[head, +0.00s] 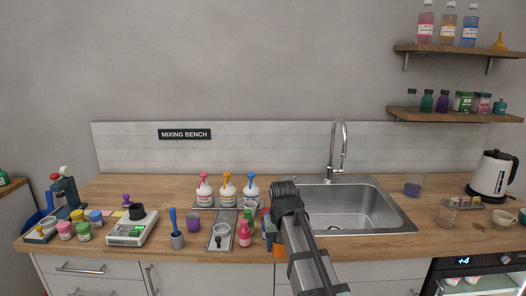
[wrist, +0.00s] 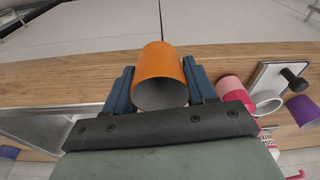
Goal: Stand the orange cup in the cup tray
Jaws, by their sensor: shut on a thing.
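The orange cup (wrist: 160,72) is between the two blue fingers of my gripper (wrist: 161,88) in the wrist view. Its open, grey-lined end faces the camera. In the head view a small part of the orange cup (head: 279,249) shows beside my arm near the counter's front edge; the arm hides most of my gripper. A narrow grey tray (head: 215,245) with a dark-knobbed piece on it lies left of my gripper, and a pale tray (wrist: 262,78) shows at right in the wrist view. I cannot tell for sure which tray is the cup tray.
The sink (head: 362,207) is right of my arm. A scale (head: 132,229) and jars stand further left. A kettle (head: 493,175) is at far right.

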